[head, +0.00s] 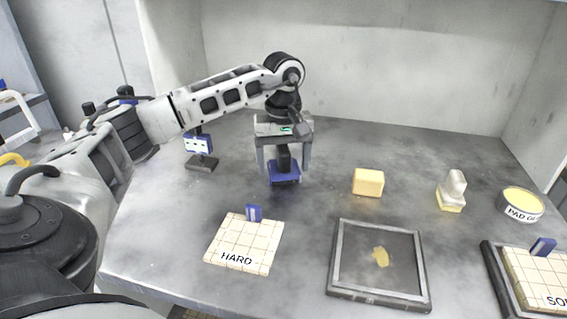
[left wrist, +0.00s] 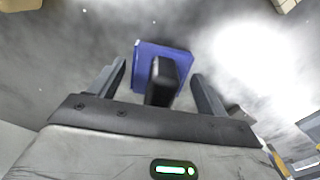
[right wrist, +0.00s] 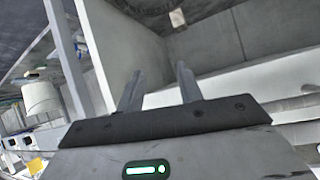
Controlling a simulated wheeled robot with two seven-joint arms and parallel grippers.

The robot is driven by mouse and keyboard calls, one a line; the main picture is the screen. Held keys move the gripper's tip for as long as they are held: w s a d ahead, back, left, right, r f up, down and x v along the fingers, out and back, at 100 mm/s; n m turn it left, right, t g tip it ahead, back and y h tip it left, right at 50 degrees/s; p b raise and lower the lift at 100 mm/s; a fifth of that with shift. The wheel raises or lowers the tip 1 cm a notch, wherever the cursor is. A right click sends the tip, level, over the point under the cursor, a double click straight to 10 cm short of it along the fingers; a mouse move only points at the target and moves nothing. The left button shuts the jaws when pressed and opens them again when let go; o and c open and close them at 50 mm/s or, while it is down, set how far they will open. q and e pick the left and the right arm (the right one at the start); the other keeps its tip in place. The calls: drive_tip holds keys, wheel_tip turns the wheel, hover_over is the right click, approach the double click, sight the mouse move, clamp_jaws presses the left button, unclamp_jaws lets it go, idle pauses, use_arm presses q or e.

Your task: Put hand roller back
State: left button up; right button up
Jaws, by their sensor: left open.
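A blue block with an upright black handle (head: 285,174), apparently the hand roller, stands on the grey table. No roller cylinder is distinguishable. My left gripper (head: 284,158) is directly above it, pointing down and open, with one finger on each side of the handle. In the left wrist view the blue block (left wrist: 146,62) lies between and beyond the two spread fingers (left wrist: 160,76), with visible gaps on both sides. My right gripper (right wrist: 160,80) shows only in the right wrist view, open and empty, away from the work area.
A small stand with a blue-white label (head: 201,160) is left of the gripper. In front are a tiled HARD plate (head: 240,250) and a dark framed tray (head: 345,291). Right are a yellow block (head: 368,182), a white-handled brush-like tool (head: 453,190) and a round pad tin (head: 520,204).

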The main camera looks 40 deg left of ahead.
sight(283, 148)
use_arm(q)
wheel_tip(283, 148, up, 12)
drive_tip(key=shift+r+p, duration=0.1)
drive_tip(key=shift+p, duration=0.35)
idle(0.4)
